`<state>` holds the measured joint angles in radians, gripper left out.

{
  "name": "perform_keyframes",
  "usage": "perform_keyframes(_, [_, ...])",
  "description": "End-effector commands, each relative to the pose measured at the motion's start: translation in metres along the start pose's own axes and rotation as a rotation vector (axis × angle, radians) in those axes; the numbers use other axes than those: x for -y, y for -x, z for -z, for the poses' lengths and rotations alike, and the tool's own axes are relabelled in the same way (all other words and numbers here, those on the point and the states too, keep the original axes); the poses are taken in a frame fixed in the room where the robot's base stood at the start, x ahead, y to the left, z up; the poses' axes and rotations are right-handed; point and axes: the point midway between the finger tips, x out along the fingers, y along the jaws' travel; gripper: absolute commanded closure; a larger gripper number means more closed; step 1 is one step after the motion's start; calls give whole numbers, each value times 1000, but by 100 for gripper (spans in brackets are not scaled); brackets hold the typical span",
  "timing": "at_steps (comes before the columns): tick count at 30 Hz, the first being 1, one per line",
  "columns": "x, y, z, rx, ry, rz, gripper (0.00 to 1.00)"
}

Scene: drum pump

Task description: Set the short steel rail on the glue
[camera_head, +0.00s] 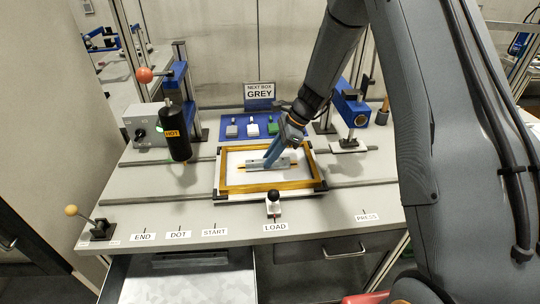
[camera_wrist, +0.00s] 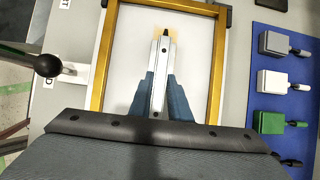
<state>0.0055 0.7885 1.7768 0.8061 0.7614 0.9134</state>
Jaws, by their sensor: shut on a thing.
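My gripper (camera_head: 271,163) is shut on the short steel rail (camera_head: 283,161), a light grey bar with small dark holes. The rail also shows between the blue-grey fingers in the wrist view (camera_wrist: 158,78). It is over the white sheet inside the yellow frame (camera_head: 265,186). Orange glue (camera_wrist: 176,42) shows on the sheet around the rail's far end in the wrist view. The rail and fingers hide most of the glue. I cannot tell whether the rail touches it or hangs just above it.
A blue board (camera_head: 235,122) with grey, white and green handled blocks lies behind the frame, below a "NEXT BOX GREY" sign (camera_head: 260,92). A black "HOT" cylinder (camera_head: 176,135) stands left. A blue press (camera_head: 350,107) stands right.

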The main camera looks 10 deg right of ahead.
Motion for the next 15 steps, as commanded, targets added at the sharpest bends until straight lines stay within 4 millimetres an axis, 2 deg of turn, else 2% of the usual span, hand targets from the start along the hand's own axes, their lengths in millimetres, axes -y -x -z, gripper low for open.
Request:
perform_keyframes(11, [1, -3, 2, 0, 1, 1, 100])
perform_keyframes(12, [1, -4, 3, -1, 1, 1, 82])
perform_keyframes(15, [0, -3, 2, -1, 1, 1, 65])
